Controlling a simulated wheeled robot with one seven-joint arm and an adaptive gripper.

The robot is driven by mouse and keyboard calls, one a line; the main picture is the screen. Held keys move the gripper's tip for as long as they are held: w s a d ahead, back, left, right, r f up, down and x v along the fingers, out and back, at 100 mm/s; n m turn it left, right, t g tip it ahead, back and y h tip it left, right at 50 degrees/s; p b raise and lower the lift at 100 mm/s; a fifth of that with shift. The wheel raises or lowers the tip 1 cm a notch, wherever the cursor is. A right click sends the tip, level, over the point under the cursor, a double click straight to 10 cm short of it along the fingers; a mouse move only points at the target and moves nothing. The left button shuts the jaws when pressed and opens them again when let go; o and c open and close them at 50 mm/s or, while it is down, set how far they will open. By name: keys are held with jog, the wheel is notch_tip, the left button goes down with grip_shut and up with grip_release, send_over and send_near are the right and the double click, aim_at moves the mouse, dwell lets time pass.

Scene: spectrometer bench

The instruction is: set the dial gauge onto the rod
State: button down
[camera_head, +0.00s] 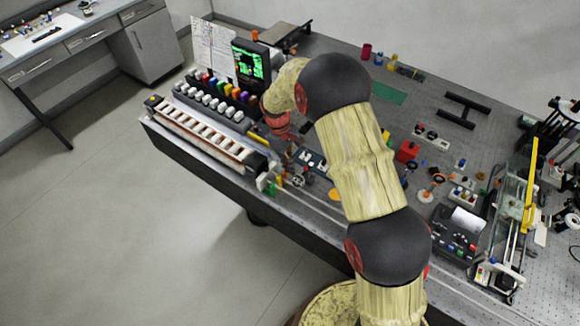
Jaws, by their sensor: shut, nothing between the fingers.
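My gripper (291,151) is small in the head view, at the end of my arm, pointing down over the front part of the bench. It is shut and empty. A small round grey thing (298,181) stands near the bench's front edge, just below my gripper in the picture; it may be the dial gauge, but it is too small to be sure. I cannot pick out the rod with certainty among the small parts around it. My arm hides part of the bench to the right of there.
A long rack (205,135) lies along the left front edge, with rows of bottles and colored caps (215,95) behind it. A screen with green text (250,62) stands at the back. A printer-like device (457,233) and a yellow bar (529,185) are at right.

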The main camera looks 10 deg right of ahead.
jog(key=v, duration=1.2)
dwell(0.3)
jog(key=s+d+r+m+t+b, duration=0.2)
jog(key=s+b, duration=0.3)
jog(key=s, duration=0.6)
jog(key=s+d+r+m+t+y+b, duration=0.1)
jog(key=s+d+r+m+t+b, duration=0.1)
jog(key=s, duration=0.9)
jog(key=s+d+r+m+t+b, duration=0.2)
jog(key=s+d+b, duration=0.3)
jog(key=s+b, duration=0.3)
jog(key=shift+s+r+m+t+y, duration=0.3)
jog(key=shift+s+m+t, duration=0.5)
jog(key=shift+s, duration=0.65)
